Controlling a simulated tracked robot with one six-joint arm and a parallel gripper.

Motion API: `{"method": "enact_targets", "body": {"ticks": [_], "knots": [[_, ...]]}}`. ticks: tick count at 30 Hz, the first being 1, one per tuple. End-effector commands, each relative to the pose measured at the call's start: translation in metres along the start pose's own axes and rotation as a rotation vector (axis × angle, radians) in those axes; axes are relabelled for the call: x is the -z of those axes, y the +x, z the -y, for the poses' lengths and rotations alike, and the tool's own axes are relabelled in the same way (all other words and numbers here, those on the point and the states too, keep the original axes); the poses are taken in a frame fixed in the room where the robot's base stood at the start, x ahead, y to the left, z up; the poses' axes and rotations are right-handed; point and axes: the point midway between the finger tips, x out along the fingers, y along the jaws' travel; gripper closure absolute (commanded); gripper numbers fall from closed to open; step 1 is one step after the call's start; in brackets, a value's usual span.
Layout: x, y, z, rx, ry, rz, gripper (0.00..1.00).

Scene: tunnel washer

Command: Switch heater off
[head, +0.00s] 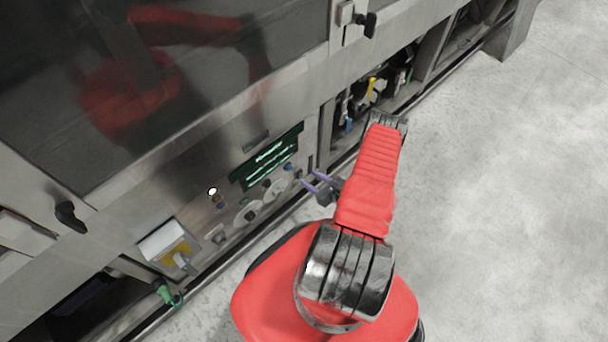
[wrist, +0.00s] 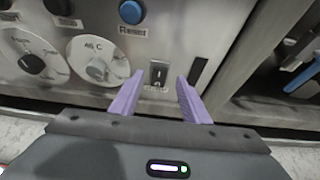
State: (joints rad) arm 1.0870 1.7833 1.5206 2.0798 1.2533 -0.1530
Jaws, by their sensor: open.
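My gripper (wrist: 160,76) is open and empty, with two purple fingers pointing at the washer's control panel (wrist: 197,25). A small dark rocker switch (wrist: 159,74) on the panel shows between the fingertips, with a mark below it too small to read. Whether it is the heater switch I cannot tell, nor which way it is set. The fingers appear apart from the switch. In the head view my gripper (head: 312,181) is beside the right end of the panel, and the rocker is not clear there.
Left of the rocker are a dial marked in °C (wrist: 97,68), another dial (wrist: 34,62) and a blue button (wrist: 131,12). A lit green display (head: 267,158) is above them. An open bay with valves (head: 372,92) lies right. Grey floor (head: 500,200) is clear.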

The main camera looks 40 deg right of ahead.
Motion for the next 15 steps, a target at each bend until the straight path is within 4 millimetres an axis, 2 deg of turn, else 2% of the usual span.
{"method": "enact_targets", "body": {"ticks": [9,15], "knots": [[0.0,0.04,-0.001,-0.001,-0.002,0.0,0.58],[0.0,0.049,0.0,0.0,0.0,0.0,0.58]]}}
